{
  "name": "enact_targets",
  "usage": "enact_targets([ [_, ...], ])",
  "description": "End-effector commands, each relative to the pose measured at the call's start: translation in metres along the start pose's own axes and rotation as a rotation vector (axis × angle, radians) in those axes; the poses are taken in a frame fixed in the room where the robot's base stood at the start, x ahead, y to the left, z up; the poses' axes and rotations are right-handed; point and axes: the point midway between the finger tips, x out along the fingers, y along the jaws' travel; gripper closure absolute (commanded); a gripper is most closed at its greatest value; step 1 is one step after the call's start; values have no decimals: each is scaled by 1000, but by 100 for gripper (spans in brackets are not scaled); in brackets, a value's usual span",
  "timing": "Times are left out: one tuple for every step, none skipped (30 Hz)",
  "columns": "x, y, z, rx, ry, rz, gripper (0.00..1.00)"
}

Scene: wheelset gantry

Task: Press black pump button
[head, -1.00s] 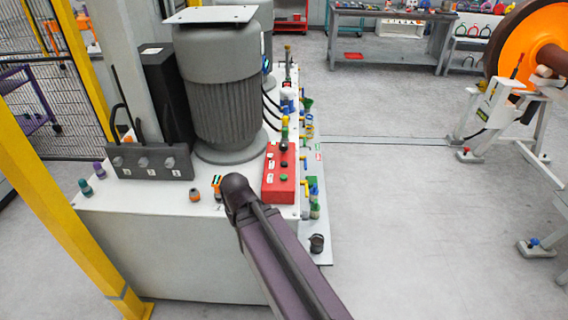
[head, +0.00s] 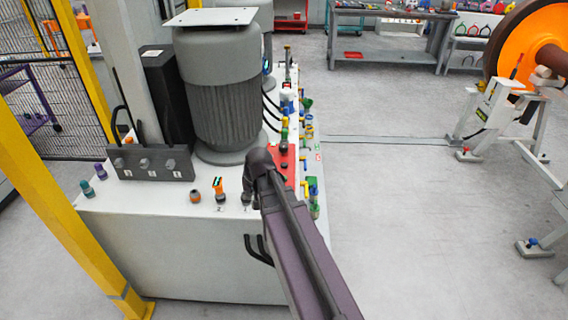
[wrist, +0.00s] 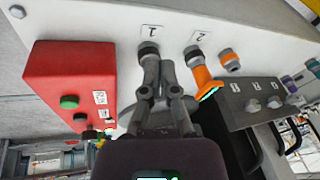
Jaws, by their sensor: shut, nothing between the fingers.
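The red control box (wrist: 70,72) is at the left in the wrist view, with a green button (wrist: 69,102) and a black button (wrist: 80,117) beyond it. In the head view my arm covers much of the red box (head: 289,160); a dark knob (head: 283,146) shows at its far end. My gripper (wrist: 158,68) is shut and empty. In the wrist view its fingertips appear beside the black fitting marked 1 (wrist: 148,48), to the right of the red box and apart from the buttons. Contact with the fitting cannot be told. The fingers are hidden in the head view.
An orange-handled valve (wrist: 203,77) marked 2 stands right of the fingers. A grey block with several knobs (head: 150,162) and a large grey motor (head: 222,95) stand on the white cabinet (head: 160,240). Valves line its right edge.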

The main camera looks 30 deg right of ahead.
Motion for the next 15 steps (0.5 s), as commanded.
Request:
enact_targets([
  [-3,8,-19,29,30,-14,100],
  [-4,13,-28,45,49,-23,100],
  [-6,19,-39,66,73,-35,100],
  [-7,25,-47,82,93,-44,100],
  [-9,30,-56,98,112,-52,100],
  [-11,37,-67,120,137,-64,100],
  [-13,43,-75,136,157,-71,100],
  [-15,48,-83,152,176,-80,100],
  [-18,57,-94,175,203,-89,100],
  [-20,63,-102,191,222,-98,100],
  [-22,69,-110,207,242,-105,100],
  [-26,78,-120,230,268,-114,100],
  [-28,84,-128,246,287,-121,100],
  [-31,92,-135,262,307,-126,100],
  [-34,100,-144,283,330,-135,100],
])
